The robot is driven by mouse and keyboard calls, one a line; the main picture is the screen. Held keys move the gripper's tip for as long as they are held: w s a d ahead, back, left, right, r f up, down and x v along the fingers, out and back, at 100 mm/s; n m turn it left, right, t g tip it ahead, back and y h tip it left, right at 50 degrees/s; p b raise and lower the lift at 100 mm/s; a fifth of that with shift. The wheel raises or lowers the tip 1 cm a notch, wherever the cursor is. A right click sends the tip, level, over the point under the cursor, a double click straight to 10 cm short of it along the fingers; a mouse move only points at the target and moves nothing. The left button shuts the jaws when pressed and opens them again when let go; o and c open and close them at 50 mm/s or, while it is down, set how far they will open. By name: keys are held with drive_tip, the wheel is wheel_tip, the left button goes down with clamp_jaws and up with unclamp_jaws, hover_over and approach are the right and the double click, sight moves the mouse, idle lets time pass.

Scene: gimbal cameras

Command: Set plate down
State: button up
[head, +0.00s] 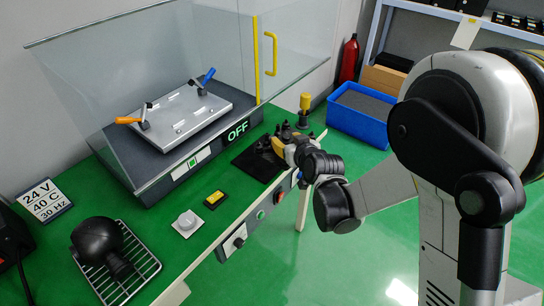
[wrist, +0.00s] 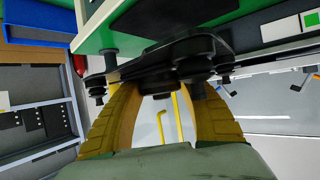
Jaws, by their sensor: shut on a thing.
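My gripper (head: 285,148) is above the front part of the green bench, near its right end. In the wrist view, its yellow fingers (wrist: 160,110) are shut on a black plate (wrist: 150,68) with several round dampers or knobs on it. The held black plate (head: 287,132) shows only partly in the head view, with my gripper and wrist covering the rest. It appears close over the bench near a dark mat (head: 252,163); contact cannot be told. A silver plate (head: 182,122) with an orange and a blue clamp lies inside the glass enclosure.
The glass enclosure (head: 130,75) with an OFF sign stands behind. A yellow-topped post (head: 305,105) and a blue bin (head: 362,115) are to the right. A grey button (head: 187,222), a yellow-black switch (head: 215,199) and a wire rack (head: 140,265) with a black ball-shaped device lie left.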

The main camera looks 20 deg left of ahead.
drive_tip(key=w+a+f+b, duration=0.1)
drive_tip(key=a, duration=0.1)
drive_tip(key=w+a+f, duration=0.1)
drive_tip(key=a+f, duration=0.1)
drive_tip(key=a, duration=0.1)
drive_tip(key=w+a+f+b, duration=0.1)
drive_tip(key=a+f, duration=0.1)
drive_tip(key=shift+w+a+f+b, duration=0.1)
drive_tip(key=shift+w+a+b, duration=0.1)
drive_tip(key=shift+a+b, duration=0.15)
wheel_tip(320, 180, down, 4)
drive_tip(key=shift+f+b, duration=0.1)
drive_tip(key=shift+b, duration=1.1)
drive_tip(key=shift+r, duration=0.2)
drive_tip(key=shift+f, duration=0.1)
drive_tip(key=o, duration=1.3)
drive_tip(key=shift+f, duration=0.1)
drive_tip(key=shift+o, duration=0.2)
